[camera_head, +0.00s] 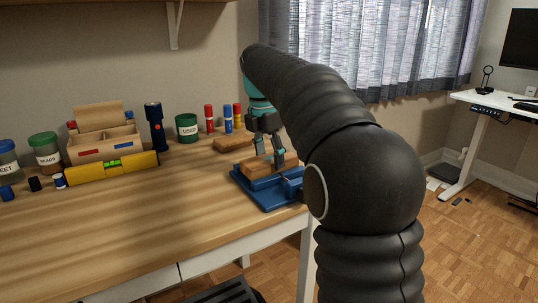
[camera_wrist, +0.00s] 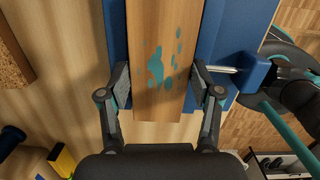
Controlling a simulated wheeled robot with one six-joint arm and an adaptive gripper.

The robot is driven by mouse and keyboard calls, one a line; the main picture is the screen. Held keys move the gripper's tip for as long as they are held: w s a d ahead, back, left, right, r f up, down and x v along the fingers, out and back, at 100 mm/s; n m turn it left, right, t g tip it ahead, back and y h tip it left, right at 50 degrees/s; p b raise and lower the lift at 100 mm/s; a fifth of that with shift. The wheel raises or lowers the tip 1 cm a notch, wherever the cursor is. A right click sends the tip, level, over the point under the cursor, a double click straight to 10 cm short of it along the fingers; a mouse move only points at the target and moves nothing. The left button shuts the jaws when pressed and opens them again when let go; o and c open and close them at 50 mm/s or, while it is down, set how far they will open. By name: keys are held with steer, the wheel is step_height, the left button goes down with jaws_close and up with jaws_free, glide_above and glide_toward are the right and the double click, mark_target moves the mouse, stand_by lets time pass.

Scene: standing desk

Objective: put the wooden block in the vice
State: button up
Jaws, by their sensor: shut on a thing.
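The wooden block (camera_head: 253,168) is at the blue vice (camera_head: 268,197) near the right end of the desk. In the wrist view the block (camera_wrist: 160,30) is long, with teal paint marks, and lies lengthwise between blue parts of the vice (camera_wrist: 235,40). My gripper (camera_head: 269,160) reaches down from above. The vice's screw rod shows at the right.
A brown block-like piece (camera_head: 233,144) lies behind the vice. A yellow level (camera_head: 112,168), a cardboard organiser (camera_head: 103,143), a blue torch (camera_head: 155,127), a green tub (camera_head: 187,128) and several markers (camera_head: 228,119) stand along the back. The front left desktop (camera_head: 130,225) is clear.

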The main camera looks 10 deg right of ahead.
mark_target(265, 160)
steer(key=shift+f, duration=0.5)
steer(key=o, duration=1.5)
step_height(265, 160, up, 13)
steer(key=a+p, duration=0.1)
steer(key=p, duration=0.2)
steer(key=shift+s+a, duration=0.15)
steer(key=shift+s, duration=0.15)
steer(key=s+f+m+t, duration=0.1)
steer(key=s+f+m, duration=0.6)
steer(key=s, duration=0.3)
steer(key=s+f+m+t, duration=0.2)
steer(key=s+f+m, duration=0.5)
steer(key=s, duration=0.3)
steer(key=s+d+f+m+t+y, duration=0.1)
steer(key=s+f+m+t, duration=0.1)
steer(key=s+f+m, duration=0.5)
steer(key=s+m, duration=0.2)
steer(key=s, duration=0.1)
steer(key=shift+f, duration=0.15)
